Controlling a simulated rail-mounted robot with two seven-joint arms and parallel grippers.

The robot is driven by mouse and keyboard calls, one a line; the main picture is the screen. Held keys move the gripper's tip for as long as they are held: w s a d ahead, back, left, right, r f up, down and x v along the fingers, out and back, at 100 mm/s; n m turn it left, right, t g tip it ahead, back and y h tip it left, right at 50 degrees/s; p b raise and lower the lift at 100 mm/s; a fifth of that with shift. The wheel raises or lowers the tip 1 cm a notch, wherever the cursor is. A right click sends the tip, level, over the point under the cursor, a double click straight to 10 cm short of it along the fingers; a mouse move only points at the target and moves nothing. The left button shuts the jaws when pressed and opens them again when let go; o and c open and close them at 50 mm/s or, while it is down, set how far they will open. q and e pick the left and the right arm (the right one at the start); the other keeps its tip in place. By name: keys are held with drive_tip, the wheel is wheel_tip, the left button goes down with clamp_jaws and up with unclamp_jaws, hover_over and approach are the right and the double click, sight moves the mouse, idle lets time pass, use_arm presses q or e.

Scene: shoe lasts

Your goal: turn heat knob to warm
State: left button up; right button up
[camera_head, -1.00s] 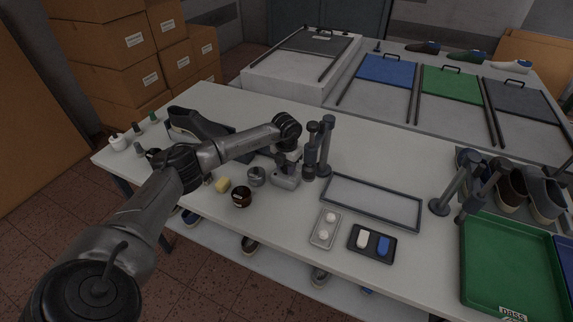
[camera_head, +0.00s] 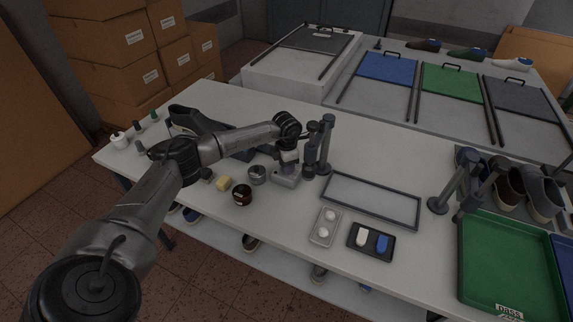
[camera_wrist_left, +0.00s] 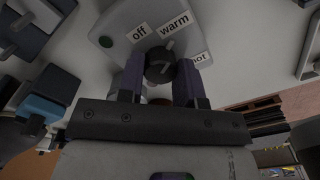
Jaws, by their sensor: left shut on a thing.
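The heat unit (camera_head: 285,181) is a small grey box on the white table. My left gripper (camera_head: 288,164) reaches down onto it and hides the knob in the head view. In the left wrist view the dark round heat knob (camera_wrist_left: 160,66) sits between the two fingers of my left gripper (camera_wrist_left: 159,78), which is shut on it. The knob's pointer slants up and slightly right, toward the "warm" label (camera_wrist_left: 174,24). The "off" label (camera_wrist_left: 137,33) is to the left, and the "hot" label (camera_wrist_left: 199,57) is partly hidden at the right. My right gripper is in neither view.
Dark upright posts (camera_head: 323,150) stand just right of the heat unit. A dark jar (camera_head: 242,195), a grey tin (camera_head: 257,174) and a yellow block (camera_head: 224,184) lie to its left. An empty framed panel (camera_head: 372,201) lies at the right.

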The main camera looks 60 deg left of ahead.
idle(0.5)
use_arm(q)
drive_tip(key=o, duration=0.9)
drive_tip(key=shift+o, duration=0.2)
drive_tip(key=shift+r, duration=0.1)
drive_tip(key=shift+r, duration=0.35)
wheel_tip(320, 180, up, 13)
drive_tip(key=p, duration=0.1)
